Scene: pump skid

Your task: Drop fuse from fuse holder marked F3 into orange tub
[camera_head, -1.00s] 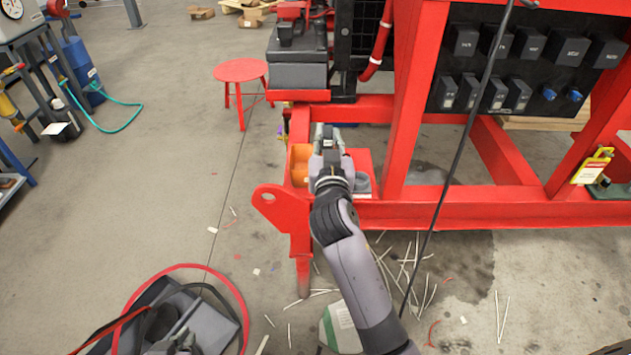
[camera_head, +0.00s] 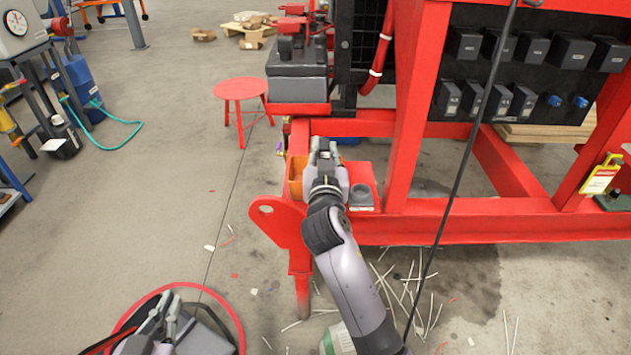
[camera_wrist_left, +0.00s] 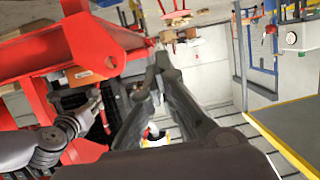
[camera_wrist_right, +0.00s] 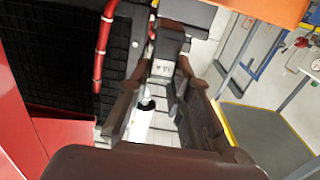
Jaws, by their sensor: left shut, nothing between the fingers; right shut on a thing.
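The orange tub (camera_head: 295,187) sits on the red skid's corner ledge, left of my right gripper (camera_head: 323,148) in the head view. An orange surface at the top right of the right wrist view (camera_wrist_right: 265,8) looks like the tub. My right gripper is shut on a small dark block with a pale marked face (camera_wrist_right: 164,68), which looks like the fuse. The head view does not show the fuse clearly. My left gripper (camera_head: 170,302) is shut and empty, low at left. The dark fuse holders (camera_head: 485,98) stand in the panel's lower row; their marks are unreadable.
A black cable (camera_head: 462,165) hangs before the skid. A red stool (camera_head: 240,90) stands behind left. Loose wire scraps (camera_head: 405,290) litter the floor.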

